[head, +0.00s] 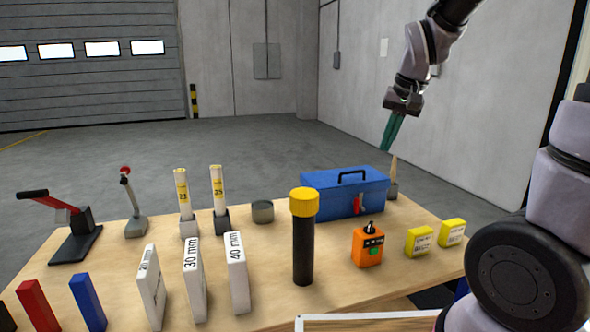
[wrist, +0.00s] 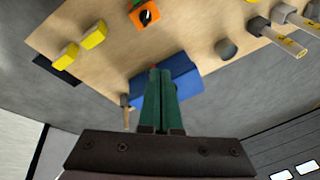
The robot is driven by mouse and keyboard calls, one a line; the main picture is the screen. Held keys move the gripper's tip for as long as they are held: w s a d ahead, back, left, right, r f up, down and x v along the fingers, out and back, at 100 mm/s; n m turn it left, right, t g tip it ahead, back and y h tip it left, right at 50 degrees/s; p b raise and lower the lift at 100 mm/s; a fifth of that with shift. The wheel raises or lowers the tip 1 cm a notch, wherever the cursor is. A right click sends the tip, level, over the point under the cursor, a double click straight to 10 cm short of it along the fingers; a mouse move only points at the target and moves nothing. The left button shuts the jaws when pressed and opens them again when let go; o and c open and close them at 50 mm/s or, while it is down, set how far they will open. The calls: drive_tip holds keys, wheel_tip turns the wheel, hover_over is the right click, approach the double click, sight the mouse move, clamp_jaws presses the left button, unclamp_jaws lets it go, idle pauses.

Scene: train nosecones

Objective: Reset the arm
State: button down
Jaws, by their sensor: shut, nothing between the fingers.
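My gripper (head: 387,147) hangs in the air above the back right part of the wooden table (head: 262,269), over and beyond the blue toolbox (head: 325,199). Its green fingers are together and empty, pointing down and slightly left. In the wrist view my gripper (wrist: 155,72) shows its two green fingers side by side, with the blue toolbox (wrist: 183,75) behind their tips. The fingers appear apart from everything on the table.
The table holds an orange box (head: 367,246), yellow boxes (head: 419,241), a black cylinder with yellow cap (head: 303,240), white labelled blocks (head: 193,280), yellow-white tubes (head: 182,195) and a red-handled lever (head: 72,230). A thin pointed item (head: 393,180) stands near my gripper. Air above is clear.

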drive_tip(key=s+d+r+t, duration=0.1)
drive_tip(key=s+r, duration=0.3)
drive_tip(key=s, duration=0.3)
drive_tip(key=s+d+r+m+t, duration=0.1)
drive_tip(key=s+r+t, duration=0.1)
drive_tip(key=s+r, duration=0.3)
drive_tip(key=shift+s+d+r+t, duration=0.2)
drive_tip(key=shift+s+d+t, duration=0.1)
drive_tip(key=shift+s, duration=0.95)
